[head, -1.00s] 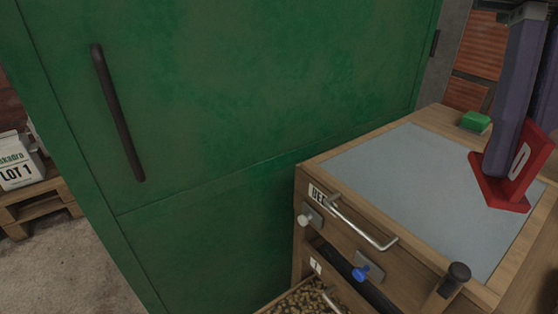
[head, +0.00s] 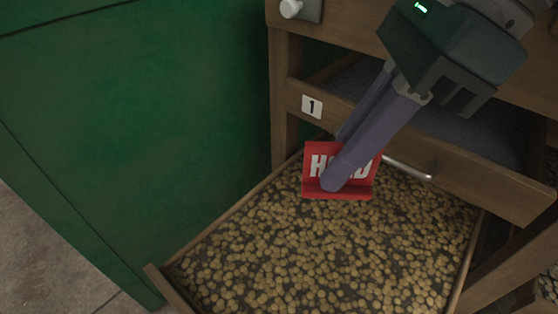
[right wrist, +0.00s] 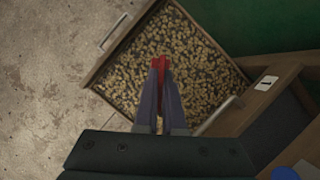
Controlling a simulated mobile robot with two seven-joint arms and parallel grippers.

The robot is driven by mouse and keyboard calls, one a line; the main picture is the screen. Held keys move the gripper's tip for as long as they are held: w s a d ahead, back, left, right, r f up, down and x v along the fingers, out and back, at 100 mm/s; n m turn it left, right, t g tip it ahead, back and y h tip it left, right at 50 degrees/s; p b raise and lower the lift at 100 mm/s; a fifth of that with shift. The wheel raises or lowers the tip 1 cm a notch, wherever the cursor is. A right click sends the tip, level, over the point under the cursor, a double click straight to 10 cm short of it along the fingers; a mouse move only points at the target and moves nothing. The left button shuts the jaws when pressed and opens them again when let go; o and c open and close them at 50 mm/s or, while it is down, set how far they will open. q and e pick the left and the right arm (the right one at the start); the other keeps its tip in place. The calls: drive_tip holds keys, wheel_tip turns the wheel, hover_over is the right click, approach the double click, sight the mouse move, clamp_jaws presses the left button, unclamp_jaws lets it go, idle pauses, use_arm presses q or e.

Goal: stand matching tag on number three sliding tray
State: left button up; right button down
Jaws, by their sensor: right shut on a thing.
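My right gripper (head: 337,165) is shut on a red tag (head: 318,172) with white letters that read as HOLD, partly covered by a finger. The tag is upright with a lip at its foot. It is over the far part of a pulled-out tray (head: 230,216) full of pale beans. I cannot tell whether its foot touches the beans. In the right wrist view the tag (right wrist: 160,63) shows as a thin red edge between the fingertips, above the beans. No number shows on this tray. My left gripper is not in view.
A drawer front (head: 440,165) labelled 1 (head: 312,106), with a metal handle (head: 408,168), is above the tray's far end. A green cabinet wall (head: 130,130) stands close on the left. A white knob (head: 290,8) is above. Concrete floor (right wrist: 50,90) is free beyond the tray.

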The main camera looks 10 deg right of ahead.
sight(326, 197)
drive_tip(key=f+m+b, duration=0.1)
drive_tip(key=f+b, duration=0.1)
drive_tip(key=f, duration=0.1)
drive_tip(key=a+f+m+t+b, duration=0.1)
drive_tip(key=f, duration=0.1)
drive_tip(key=shift+m, duration=0.3)
wheel_tip(326, 197, down, 16)
drive_tip(key=b, duration=0.7)
drive_tip(key=shift+r+b, duration=0.2)
drive_tip(key=shift+b, duration=0.15)
wheel_tip(326, 197, down, 5)
drive_tip(key=shift+r+b, duration=0.2)
drive_tip(key=shift+b, duration=1.05)
drive_tip(key=shift+r, duration=0.15)
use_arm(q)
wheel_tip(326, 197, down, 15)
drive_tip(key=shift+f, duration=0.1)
use_arm(e)
drive_tip(key=c, duration=1.5)
unclamp_jaws()
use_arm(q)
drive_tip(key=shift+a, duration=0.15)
use_arm(e)
drive_tip(key=o, duration=0.5)
